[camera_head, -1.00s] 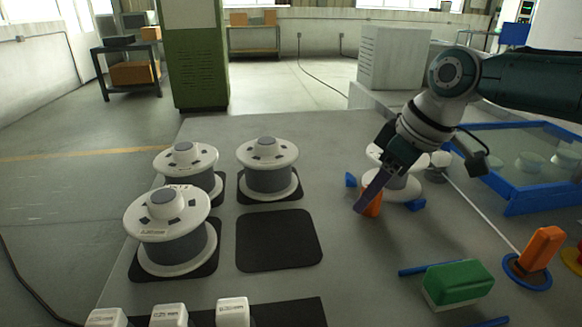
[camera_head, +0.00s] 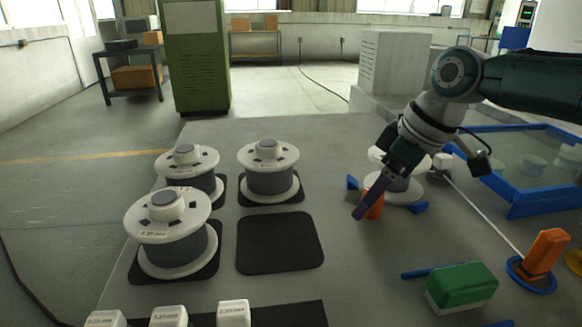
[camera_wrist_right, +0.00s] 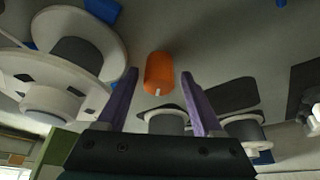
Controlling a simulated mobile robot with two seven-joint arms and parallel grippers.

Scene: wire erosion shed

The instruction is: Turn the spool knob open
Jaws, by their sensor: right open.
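An orange knob (camera_head: 375,208) stands on the grey table beside a white spool (camera_head: 400,190) that sits between blue blocks. My right gripper (camera_head: 361,210) is at this knob, with its purple fingers pointing down and partly covering it. In the right wrist view the knob (camera_wrist_right: 160,72) lies between and beyond the two open fingers (camera_wrist_right: 160,85); a small white mark shows on its near end. I see no clear contact. The spool (camera_wrist_right: 78,48) is close on the left in that view. My left gripper is out of view.
Several white spools (camera_head: 171,233) stand on black mats at the left, with one empty mat (camera_head: 279,241). A green block (camera_head: 461,286), another orange knob (camera_head: 546,250) on a blue ring and a blue-framed tank (camera_head: 540,205) are at the right.

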